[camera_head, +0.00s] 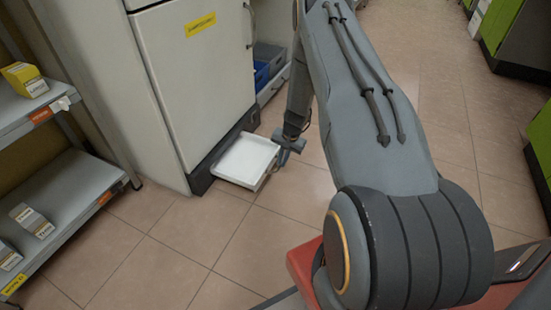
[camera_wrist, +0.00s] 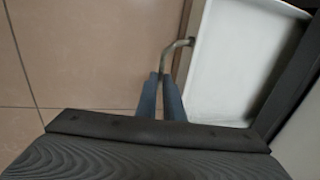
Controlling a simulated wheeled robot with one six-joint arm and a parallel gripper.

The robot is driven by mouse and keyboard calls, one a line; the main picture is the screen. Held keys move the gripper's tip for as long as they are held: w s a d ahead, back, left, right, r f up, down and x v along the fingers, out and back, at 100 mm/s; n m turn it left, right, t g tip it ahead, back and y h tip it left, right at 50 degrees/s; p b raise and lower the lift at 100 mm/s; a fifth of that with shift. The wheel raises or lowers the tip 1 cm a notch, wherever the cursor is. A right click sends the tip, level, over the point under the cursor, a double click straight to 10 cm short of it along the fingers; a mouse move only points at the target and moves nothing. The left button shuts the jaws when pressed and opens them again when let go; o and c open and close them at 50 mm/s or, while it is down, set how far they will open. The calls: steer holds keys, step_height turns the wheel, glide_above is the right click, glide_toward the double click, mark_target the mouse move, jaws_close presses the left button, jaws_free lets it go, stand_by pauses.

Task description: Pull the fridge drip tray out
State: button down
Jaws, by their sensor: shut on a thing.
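The white drip tray (camera_head: 245,160) sticks out at floor level from the dark base of the fridge (camera_head: 185,75). The fridge door is closed. In the wrist view the tray (camera_wrist: 235,60) fills the right side, with a bent metal handle (camera_wrist: 178,46) on its near edge. My gripper (camera_wrist: 162,82) has its two blue fingers close together on the end of this handle. In the head view my gripper (camera_head: 285,150) is low beside the tray's front edge. My own gripper body hides part of the tray in the wrist view.
A grey shelf unit (camera_head: 75,190) with small boxes stands at the left. Green cabinets (camera_head: 510,40) stand at the far right. The tiled floor (camera_head: 190,235) in front of the tray is clear.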

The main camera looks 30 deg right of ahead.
steer(key=shift+d+r, duration=0.1)
steer(key=shift+d, duration=0.25)
steer(key=c, duration=1.9)
jaws_free()
steer(key=shift+a, duration=0.1)
step_height(320, 180, up, 8)
steer(key=s+p, duration=0.1)
steer(key=p, duration=0.2)
steer(key=shift+s+d+f, duration=0.15)
steer(key=shift+d+f, duration=0.05)
steer(key=shift+d, duration=0.25)
